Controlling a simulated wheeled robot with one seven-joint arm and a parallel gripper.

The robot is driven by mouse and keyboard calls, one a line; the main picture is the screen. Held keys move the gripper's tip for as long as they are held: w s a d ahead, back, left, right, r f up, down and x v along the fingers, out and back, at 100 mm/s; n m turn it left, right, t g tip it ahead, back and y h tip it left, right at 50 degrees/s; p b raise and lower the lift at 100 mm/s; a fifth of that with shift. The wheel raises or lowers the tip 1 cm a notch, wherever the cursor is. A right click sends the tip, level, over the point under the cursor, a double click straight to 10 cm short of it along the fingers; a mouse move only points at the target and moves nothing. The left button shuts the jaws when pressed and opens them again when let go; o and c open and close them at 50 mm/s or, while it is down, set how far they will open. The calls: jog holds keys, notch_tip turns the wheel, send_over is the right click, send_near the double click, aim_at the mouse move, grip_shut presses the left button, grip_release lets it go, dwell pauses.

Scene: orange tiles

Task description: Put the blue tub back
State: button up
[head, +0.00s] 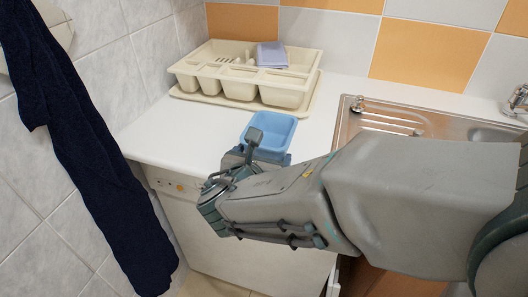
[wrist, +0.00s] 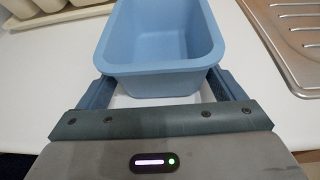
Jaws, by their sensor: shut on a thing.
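The blue tub (head: 269,131) is a small open rectangular container above the white counter, in front of the drying rack. My gripper (head: 262,157) is shut on the tub's near end. In the wrist view the tub (wrist: 160,69) lies ahead, upright and empty as far as its inside shows, with the gripper's fingers (wrist: 160,92) at either side of its near end. I cannot tell whether the tub touches the counter. Part of the gripper is hidden behind my wrist in the head view.
A cream drying rack (head: 189,83) holding a bluish-purple item (head: 271,55) stands at the back left of the white counter (head: 160,135). A metal sink (head: 343,122) is at the right. A dark cloth (head: 75,140) hangs at the left. Counter left of the tub is clear.

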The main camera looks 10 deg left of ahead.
jog(key=shift+f, duration=0.2)
jog(key=o, duration=0.9)
jog(key=shift+r, duration=0.15)
jog(key=shift+r, duration=0.2)
jog(key=p+v, duration=0.1)
jog(key=v, duration=1.1)
jog(key=shift+p, duration=0.4)
